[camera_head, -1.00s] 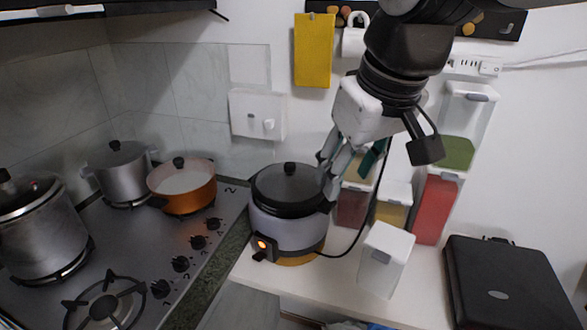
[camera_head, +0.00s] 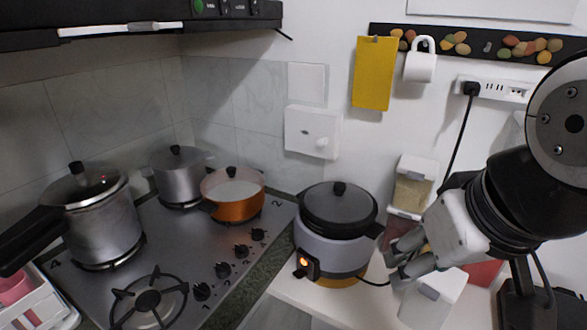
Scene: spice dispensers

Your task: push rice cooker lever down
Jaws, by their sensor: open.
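The rice cooker (camera_head: 334,252) is a pale round pot with a dark glass lid (camera_head: 339,210), standing on the counter to the right of the stove. Its lever sits in a small black panel (camera_head: 307,264) low on the front left, beside a glowing orange light. The lever's exact position is too small to tell. My gripper (camera_head: 392,262) is to the right of the cooker, higher than the counter, with its fingers pointing left toward the cooker's side. It is open, and no object shows between its fingers. It looks apart from the lever panel.
A white-lidded container (camera_head: 431,297) stands below my gripper, and more spice dispensers (camera_head: 413,182) stand behind it. The stove (camera_head: 185,245) with several pots is at left. A black cord (camera_head: 459,135) runs from the wall socket. Clear counter (camera_head: 325,302) lies in front of the cooker.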

